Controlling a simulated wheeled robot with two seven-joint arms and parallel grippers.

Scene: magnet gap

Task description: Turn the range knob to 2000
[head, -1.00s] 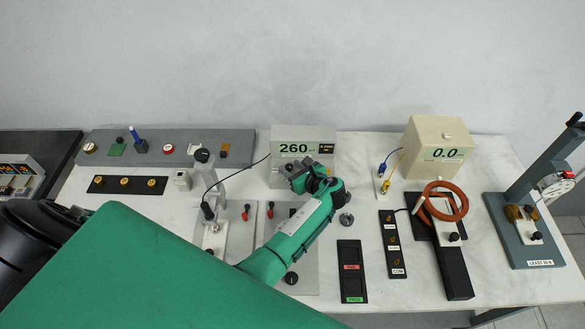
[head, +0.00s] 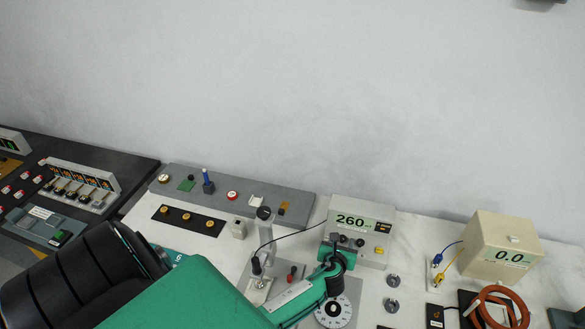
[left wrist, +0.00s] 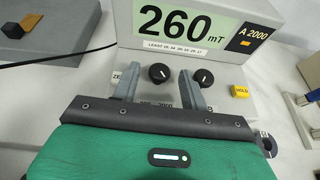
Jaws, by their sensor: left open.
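Below the display are two black knobs with white marks, a left knob (left wrist: 160,73) and a right knob (left wrist: 203,77). Their labels are partly hidden by my gripper, so I cannot tell which is the range knob. My left gripper (left wrist: 158,90) is open and empty in front of the panel. The left knob shows between its fingers; the right knob shows just right of the right finger. My right gripper is not in view.
A yellow HOLD button (left wrist: 240,91) sits right of the knobs. A black cable (head: 292,236) runs from the meter to a probe stand (head: 264,236). A white dial (head: 334,312) is close below my gripper. A cream box (head: 500,240) reading 0.0 stands to the right.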

